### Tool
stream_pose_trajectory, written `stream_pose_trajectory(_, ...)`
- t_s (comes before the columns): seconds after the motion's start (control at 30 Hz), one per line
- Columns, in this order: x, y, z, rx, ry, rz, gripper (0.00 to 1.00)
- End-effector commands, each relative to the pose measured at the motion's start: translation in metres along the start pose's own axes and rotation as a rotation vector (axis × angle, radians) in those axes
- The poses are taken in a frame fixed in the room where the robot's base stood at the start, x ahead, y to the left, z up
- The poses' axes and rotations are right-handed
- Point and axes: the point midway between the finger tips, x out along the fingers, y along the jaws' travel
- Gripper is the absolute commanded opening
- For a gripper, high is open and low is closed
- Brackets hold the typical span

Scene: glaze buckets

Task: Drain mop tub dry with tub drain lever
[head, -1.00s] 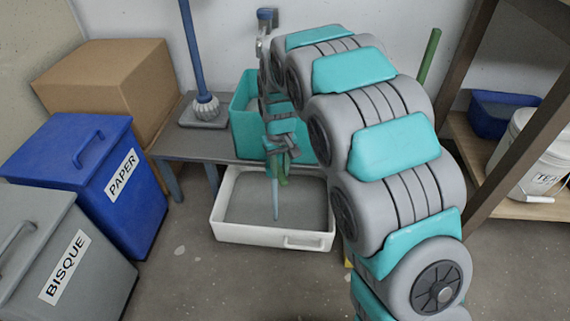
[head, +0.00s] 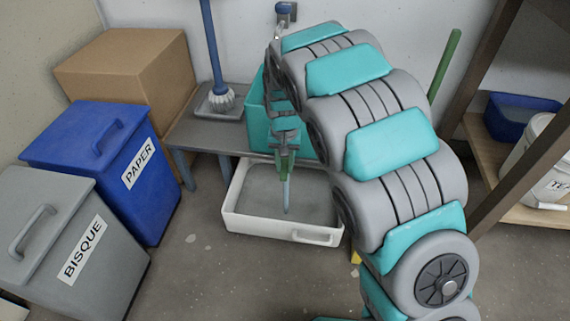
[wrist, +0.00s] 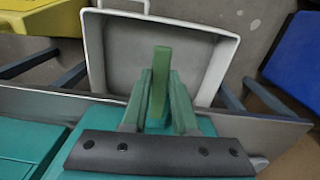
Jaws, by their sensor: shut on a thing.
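The teal mop tub (head: 258,128) stands on the grey bench, partly hidden behind my arm. My gripper (head: 284,160) is at the tub's front, above a white tray. In the wrist view, my gripper's two green fingers (wrist: 158,108) are shut on the green drain lever (wrist: 161,75), which stands between them and points toward the tray. A thin grey-blue stream (head: 286,195) falls below the gripper into the white tray (head: 236,212). The tray's inside looks grey; the liquid's depth there is unclear. The tub's inside and water level are hidden.
A blue-handled mop (head: 219,95) stands on the bench's left part. A blue PAPER bin (head: 140,200), a grey BISQUE bin (head: 40,220) and a cardboard box (head: 150,80) are at the left. A wooden shelf (head: 490,165) is at the right.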

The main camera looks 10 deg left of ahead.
Motion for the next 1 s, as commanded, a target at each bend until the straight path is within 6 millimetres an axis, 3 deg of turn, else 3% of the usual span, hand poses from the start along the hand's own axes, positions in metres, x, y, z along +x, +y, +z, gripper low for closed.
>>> stream_pose_trajectory(0.2,-0.001,-0.001,-0.001,-0.001,0.005,-0.001,0.00)
stream_pose_trajectory(0.23,-0.001,0.000,-0.001,-0.001,0.004,-0.001,0.30)
stream_pose_trajectory(0.47,-0.001,0.000,-0.001,-0.002,0.002,-0.001,0.56)
stream_pose_trajectory(0.77,-0.001,0.000,-0.001,-0.002,0.002,0.000,0.57)
stream_pose_trajectory(1.0,-0.021,0.000,-0.001,-0.002,0.002,-0.001,0.57)
